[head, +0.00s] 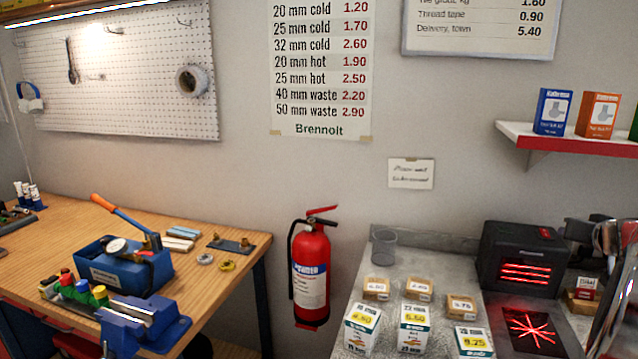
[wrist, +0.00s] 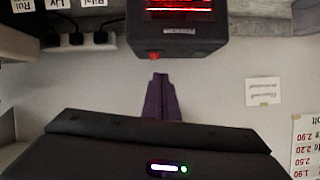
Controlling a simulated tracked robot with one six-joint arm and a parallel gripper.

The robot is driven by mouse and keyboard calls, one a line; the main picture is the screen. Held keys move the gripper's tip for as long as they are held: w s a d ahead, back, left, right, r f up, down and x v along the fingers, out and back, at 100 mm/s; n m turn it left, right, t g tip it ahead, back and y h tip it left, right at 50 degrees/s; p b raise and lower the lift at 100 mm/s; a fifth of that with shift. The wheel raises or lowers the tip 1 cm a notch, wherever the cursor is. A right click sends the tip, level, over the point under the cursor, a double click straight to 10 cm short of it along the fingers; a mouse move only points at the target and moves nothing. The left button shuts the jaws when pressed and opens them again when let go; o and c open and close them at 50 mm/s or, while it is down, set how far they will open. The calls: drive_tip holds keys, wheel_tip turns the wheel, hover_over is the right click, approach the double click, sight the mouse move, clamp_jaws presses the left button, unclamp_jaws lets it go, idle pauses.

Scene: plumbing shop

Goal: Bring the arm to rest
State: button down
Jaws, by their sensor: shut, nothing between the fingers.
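My gripper (wrist: 160,78) shows in the wrist view, its dark fingers together and empty. It points at the wall just below a black device with a red-lit display (wrist: 180,22), and nothing touches the fingertips that I can see. The wrist view appears upside down, with the printed notes inverted. In the head view I cannot make out the gripper.
In the head view a counter holds small priced boxes (head: 414,328), a clear cup (head: 384,248) and a black scanner-like device (head: 522,260). A red extinguisher (head: 311,275) hangs beside it.

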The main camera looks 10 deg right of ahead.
drive_tip(key=s+a+f+m+g+y, duration=0.2)
drive_tip(key=a+f, duration=0.3)
drive_tip(key=f, duration=0.2)
drive_tip(key=s+a+f+n+g+y, duration=0.1)
drive_tip(key=s+a+f+y, duration=0.1)
drive_tip(key=a, duration=1)
drive_tip(key=s+a+f+g+y, duration=0.1)
drive_tip(key=a+f+g+y, duration=0.1)
drive_tip(key=a, duration=1)
drive_tip(key=s+a+n, duration=0.3)
drive_tip(key=s+a, duration=0.2)
drive_tip(key=a, duration=0.5)
drive_tip(key=s+a+r+n, duration=0.1)
drive_tip(key=s+a, duration=0.4)
drive_tip(key=a, duration=0.6)
drive_tip(key=s+a+n, duration=0.4)
drive_tip(key=s+a, duration=0.1)
drive_tip(key=a, duration=0.5)
drive_tip(key=shift+s+a+r+n+g, duration=0.15)
drive_tip(key=shift+a+r+n+g, duration=0.15)
drive_tip(key=shift+a+r+g, duration=0.1)
drive_tip(key=shift+d, duration=0.1)
